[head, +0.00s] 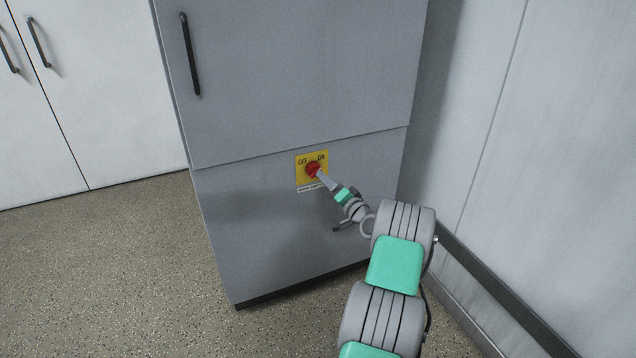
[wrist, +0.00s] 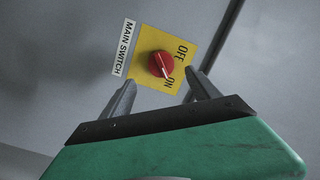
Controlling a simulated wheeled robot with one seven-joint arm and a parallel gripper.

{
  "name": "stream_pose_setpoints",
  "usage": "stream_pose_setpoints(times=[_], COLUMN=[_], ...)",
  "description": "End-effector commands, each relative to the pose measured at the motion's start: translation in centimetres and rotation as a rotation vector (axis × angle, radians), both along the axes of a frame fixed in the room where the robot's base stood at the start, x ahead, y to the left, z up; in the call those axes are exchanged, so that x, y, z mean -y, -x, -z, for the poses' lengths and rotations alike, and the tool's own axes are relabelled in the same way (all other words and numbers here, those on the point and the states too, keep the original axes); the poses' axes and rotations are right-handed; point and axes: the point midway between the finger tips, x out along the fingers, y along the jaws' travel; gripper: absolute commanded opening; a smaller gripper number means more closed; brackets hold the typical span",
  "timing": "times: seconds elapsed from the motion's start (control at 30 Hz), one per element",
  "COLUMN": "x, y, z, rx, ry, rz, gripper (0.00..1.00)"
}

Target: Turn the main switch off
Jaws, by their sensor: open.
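The main switch is a red rotary knob (head: 313,169) on a yellow plate (head: 301,181) marked OFF and ON, on the front of a grey cabinet. In the wrist view the red knob (wrist: 160,64) has a pale pointer mark directed at ON. A white MAIN SWITCH label (wrist: 123,48) is beside the yellow plate (wrist: 149,36). My gripper (wrist: 163,88) is open, with its two fingers on either side of the knob's line and the knob beyond the gap. In the head view my gripper (head: 320,174) is close to the knob; whether it touches is unclear.
The grey cabinet (head: 260,230) has a black vertical handle (head: 190,55) on its upper door. White cupboards (head: 100,90) stand at left. A wall with a dark rail (head: 505,300) is close on the right. The speckled floor (head: 120,270) at left is clear.

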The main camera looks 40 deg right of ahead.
Motion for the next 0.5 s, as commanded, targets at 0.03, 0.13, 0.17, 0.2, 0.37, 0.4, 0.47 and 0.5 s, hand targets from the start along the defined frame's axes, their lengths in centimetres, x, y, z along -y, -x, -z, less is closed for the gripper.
stream_pose_setpoints(times=[0.03, 0.13, 0.17, 0.2, 0.37, 0.4, 0.47, 0.5], x=[0.0, 0.2, 0.3, 0.4, 0.9, 1.0, 1.0, 1.0], y=[-0.6, -2.4, -3.0, -3.8, -6.4, -6.8, -7.2, -7.3], z=[-0.1, -0.1, 0.0, 0.0, 0.0, 0.0, -0.1, -0.1], rx=[0.002, 0.001, 0.001, -0.001, -0.002, -0.003, -0.003, -0.003], ry=[0.001, 0.004, 0.002, 0.004, 0.003, 0.003, 0.003, 0.002], rz=[-0.002, -0.003, -0.003, -0.004, -0.004, -0.002, -0.002, -0.002], gripper=[0.71, 0.71, 0.71, 0.71, 0.71, 0.71, 0.71, 0.71])
